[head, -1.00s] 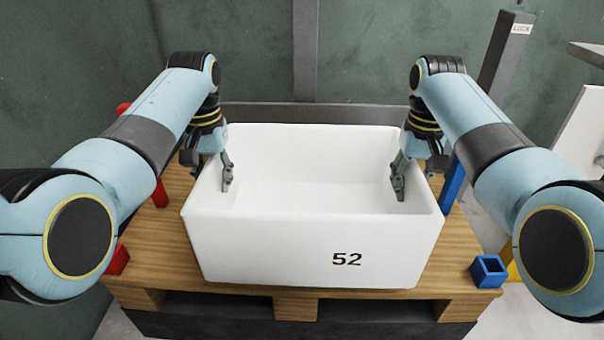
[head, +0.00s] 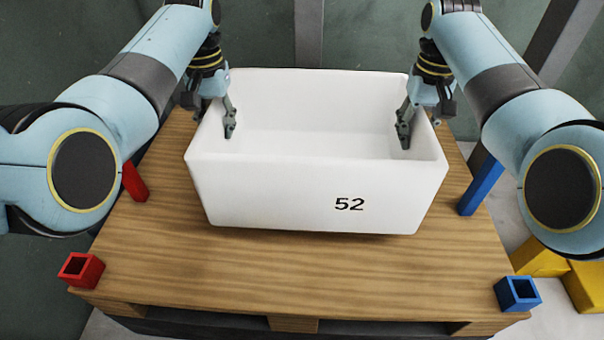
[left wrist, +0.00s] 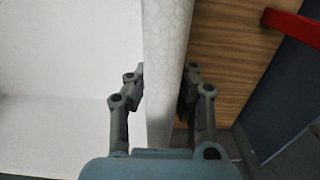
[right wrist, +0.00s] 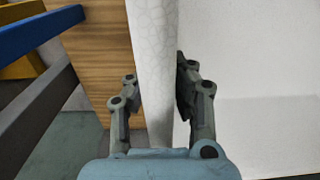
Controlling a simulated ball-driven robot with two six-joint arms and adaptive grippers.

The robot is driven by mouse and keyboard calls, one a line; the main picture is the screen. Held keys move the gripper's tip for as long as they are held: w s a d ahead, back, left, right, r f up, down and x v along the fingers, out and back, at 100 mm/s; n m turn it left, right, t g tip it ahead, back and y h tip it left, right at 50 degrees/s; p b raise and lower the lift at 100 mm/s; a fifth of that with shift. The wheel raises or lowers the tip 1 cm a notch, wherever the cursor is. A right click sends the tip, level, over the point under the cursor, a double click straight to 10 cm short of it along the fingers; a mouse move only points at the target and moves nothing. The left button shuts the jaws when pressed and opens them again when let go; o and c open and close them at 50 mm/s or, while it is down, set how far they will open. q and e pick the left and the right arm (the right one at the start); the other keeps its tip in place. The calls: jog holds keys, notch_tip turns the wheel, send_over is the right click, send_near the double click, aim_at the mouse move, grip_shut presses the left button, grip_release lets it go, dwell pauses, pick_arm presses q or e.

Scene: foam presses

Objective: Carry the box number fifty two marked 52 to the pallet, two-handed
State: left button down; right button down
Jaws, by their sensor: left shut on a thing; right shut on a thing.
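The white open-topped box marked 52 (head: 270,190) is upright over the wooden pallet (head: 270,275), with its number on the near face. I cannot tell whether its base touches the boards. My left gripper (head: 226,125) is shut on the box's left wall, and my right gripper (head: 406,128) on its right wall. Each has one finger inside the box and one outside. The left wrist view shows the wall (left wrist: 165,60) between the left fingers, and the right wrist view shows the wall (right wrist: 155,60) between the right fingers. The box is empty where I can see.
A red corner piece (head: 80,270) and a blue corner piece (head: 518,293) mark the pallet's near corners. A red bar (head: 134,182) and a blue bar (head: 482,186) stand at its sides. Yellow blocks (head: 540,260) lie at the right. The pallet's front strip is bare.

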aim_at(223, 142)
pick_arm(q)
jog(key=shift+f, duration=0.1)
pick_arm(e)
jog(key=shift+f, duration=0.1)
